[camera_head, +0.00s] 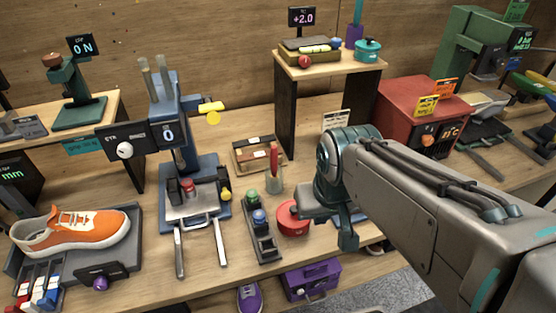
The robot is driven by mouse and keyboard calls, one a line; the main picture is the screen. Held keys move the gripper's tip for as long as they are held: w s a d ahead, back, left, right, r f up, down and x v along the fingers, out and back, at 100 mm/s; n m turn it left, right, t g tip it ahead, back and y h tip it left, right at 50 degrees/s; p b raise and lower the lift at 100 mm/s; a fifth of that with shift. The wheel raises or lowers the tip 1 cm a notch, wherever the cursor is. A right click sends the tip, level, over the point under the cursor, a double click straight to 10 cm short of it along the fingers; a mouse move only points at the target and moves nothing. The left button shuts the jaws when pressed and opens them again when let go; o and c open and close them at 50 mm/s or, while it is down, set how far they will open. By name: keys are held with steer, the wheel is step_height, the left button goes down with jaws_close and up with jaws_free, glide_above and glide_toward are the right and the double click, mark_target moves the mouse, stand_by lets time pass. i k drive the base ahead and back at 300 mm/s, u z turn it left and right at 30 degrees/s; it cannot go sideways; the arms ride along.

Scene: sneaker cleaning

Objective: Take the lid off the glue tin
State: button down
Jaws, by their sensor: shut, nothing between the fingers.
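A round red tin-like thing (293,217) sits on the workbench at the middle, left of my gripper. A small teal lidded pot (368,50) stands on the raised shelf at the back. I cannot tell for sure which of them is the glue tin; no label is readable on either. My gripper (348,238) points down over the bench, just right of the red thing, and is shut and empty. Part of it and the bench behind it are hidden by my wrist and arm.
A dark holder (263,236) with green and blue knobs and a glass cup (274,182) with a red tool stand left of the red thing. A blue press (190,190) and an orange sneaker (72,232) are further left. A red box machine (405,115) stands behind my arm.

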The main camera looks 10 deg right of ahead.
mark_target(287, 213)
steer(key=u, duration=3)
steer(key=k, duration=1.3)
steer(key=z, duration=1.5)
steer(key=i, duration=0.5)
steer(key=z, duration=0.05)
